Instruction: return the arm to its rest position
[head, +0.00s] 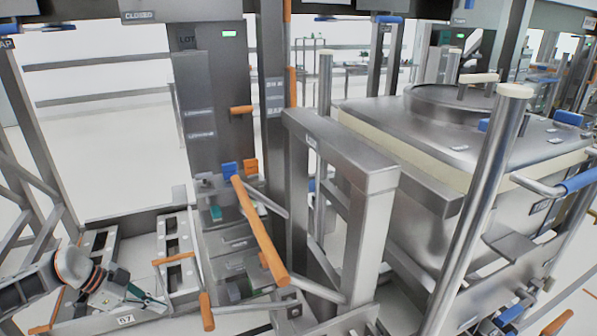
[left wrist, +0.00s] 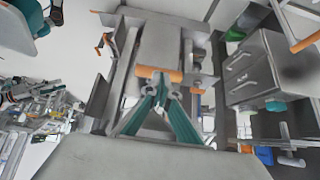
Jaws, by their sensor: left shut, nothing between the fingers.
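My left arm comes in at the lower left of the head view. My right gripper is in neither view.
A large steel bin (head: 400,140) stands at the right, behind a thick grey upright frame (head: 372,215). A long orange handle (head: 258,230) slants across the middle. Short orange handles (head: 175,258) sit close to my left gripper. Open floor (head: 110,130) shows behind the rails.

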